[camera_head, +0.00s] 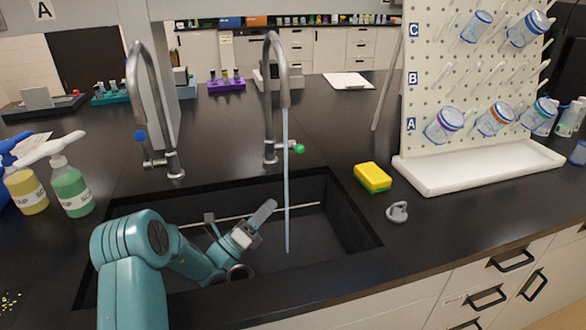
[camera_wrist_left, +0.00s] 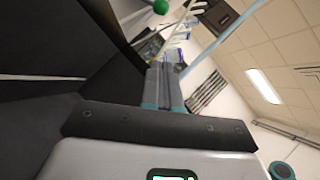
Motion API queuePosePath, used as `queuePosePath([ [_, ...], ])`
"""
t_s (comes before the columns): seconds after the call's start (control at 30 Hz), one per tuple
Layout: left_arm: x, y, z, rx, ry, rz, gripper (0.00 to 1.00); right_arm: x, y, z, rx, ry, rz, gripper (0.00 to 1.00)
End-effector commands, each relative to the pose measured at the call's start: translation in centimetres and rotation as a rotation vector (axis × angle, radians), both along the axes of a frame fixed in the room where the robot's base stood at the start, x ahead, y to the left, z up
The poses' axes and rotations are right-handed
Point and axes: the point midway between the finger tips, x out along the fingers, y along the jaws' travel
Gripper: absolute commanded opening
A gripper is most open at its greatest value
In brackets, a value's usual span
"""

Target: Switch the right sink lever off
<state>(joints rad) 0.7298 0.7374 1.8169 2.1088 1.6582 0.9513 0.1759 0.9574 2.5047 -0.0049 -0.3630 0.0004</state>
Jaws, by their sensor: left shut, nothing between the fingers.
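The right tap (camera_head: 277,90) is a curved metal gooseneck behind the sink. A pale blue stream of water (camera_head: 286,190) runs from its spout into the sink. Its lever has a green knob (camera_head: 299,149) pointing right; a green knob (camera_wrist_left: 161,6) also shows at the top of the left wrist view. My left gripper (camera_head: 266,210) is over the sink, left of the stream and in front of and below the lever, apart from it. Its fingers (camera_wrist_left: 165,85) are shut and empty. My right gripper is not in view.
The left tap (camera_head: 135,90) has a blue knob (camera_head: 139,135) and shows no water. The black sink (camera_head: 350,230) lies below. A yellow-green sponge (camera_head: 373,177), a grey stopper (camera_head: 397,211) and a pegboard rack (camera_head: 480,165) are on the right. Spray bottles (camera_head: 72,190) stand left.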

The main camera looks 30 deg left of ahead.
Motion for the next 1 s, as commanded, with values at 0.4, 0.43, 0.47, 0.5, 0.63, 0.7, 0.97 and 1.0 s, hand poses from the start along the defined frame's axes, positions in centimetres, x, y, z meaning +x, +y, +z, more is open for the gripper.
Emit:
queuePosePath([
  [0.4,4.2,-1.2,2.3,0.002,-0.003,-0.003,0.0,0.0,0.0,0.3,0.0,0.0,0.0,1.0],
  [0.43,4.8,-1.3,2.7,0.002,-0.004,-0.002,0.0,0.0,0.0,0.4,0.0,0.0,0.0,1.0],
  [0.47,5.4,-1.5,2.9,0.002,-0.003,-0.003,0.0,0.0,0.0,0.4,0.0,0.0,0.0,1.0],
  [0.5,6.2,-1.6,3.3,0.002,-0.003,-0.003,0.0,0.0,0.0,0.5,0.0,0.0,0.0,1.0],
  [0.63,8.5,-2.3,4.6,0.001,-0.003,-0.002,0.0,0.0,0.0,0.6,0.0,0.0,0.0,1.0],
  [0.7,9.3,-1.9,5.5,0.003,-0.004,0.002,0.0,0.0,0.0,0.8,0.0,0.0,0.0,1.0],
  [0.97,10.7,-0.9,7.6,0.001,-0.001,0.0,0.0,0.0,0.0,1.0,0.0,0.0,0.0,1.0],
  [1.0,10.8,-0.8,7.7,0.0,0.0,0.0,0.0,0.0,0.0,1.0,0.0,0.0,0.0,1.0],
])
